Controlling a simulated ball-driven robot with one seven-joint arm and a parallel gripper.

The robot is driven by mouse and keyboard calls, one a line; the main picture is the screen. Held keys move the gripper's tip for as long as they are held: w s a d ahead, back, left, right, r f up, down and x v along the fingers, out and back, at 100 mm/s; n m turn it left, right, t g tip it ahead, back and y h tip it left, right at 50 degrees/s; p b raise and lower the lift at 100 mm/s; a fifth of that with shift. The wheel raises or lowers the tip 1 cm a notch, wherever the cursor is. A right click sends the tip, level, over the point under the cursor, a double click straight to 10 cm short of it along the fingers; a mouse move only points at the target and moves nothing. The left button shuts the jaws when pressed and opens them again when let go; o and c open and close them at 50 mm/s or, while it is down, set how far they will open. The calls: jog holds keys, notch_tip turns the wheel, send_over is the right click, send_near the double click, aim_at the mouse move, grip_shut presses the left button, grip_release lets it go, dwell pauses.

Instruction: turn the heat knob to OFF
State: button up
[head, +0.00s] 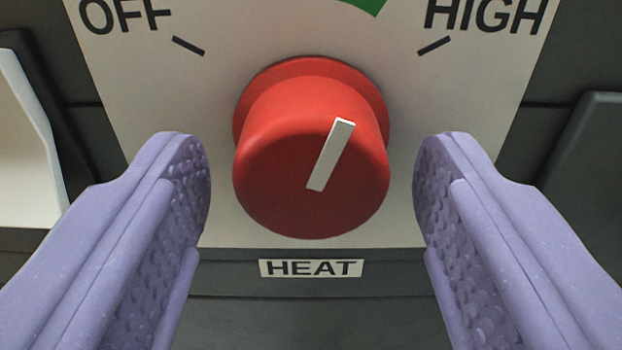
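The red heat knob (275,165) sits on a pale dial plate (225,225) in the middle of the head view. A white pointer bar (331,155) on its face leans up and slightly right, between the top and the HIGH mark. OFF (125,14) is printed at upper left with a black tick, HIGH (486,14) at upper right with another tick. My gripper (312,175) is open, its two purple dimpled fingers on either side of the knob. A gap shows between each finger and the knob.
A HEAT label (311,268) is fixed below the plate. Part of a green mark (368,5) shows at the top edge. A white part with a dark frame (25,145) is at the left. A dark grey block (588,160) is at the right.

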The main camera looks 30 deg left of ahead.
jog(key=c, duration=0.9)
jog(key=shift+o, duration=0.2)
jog(key=shift+n+b, duration=0.3)
jog(key=shift+b, duration=0.15)
jog(key=shift+f+n+b, duration=0.1)
jog(key=shift+n+b, duration=0.9)
jog(key=n+b, duration=0.4)
jog(key=n, duration=0.1)
jog(key=shift+n+b, duration=0.3)
jog(key=shift+b, duration=0.05)
jog(key=n+b, duration=0.5)
jog(key=shift+d, duration=0.1)
jog(key=shift+n+b, duration=1.15)
jog(key=shift+n, duration=0.15)
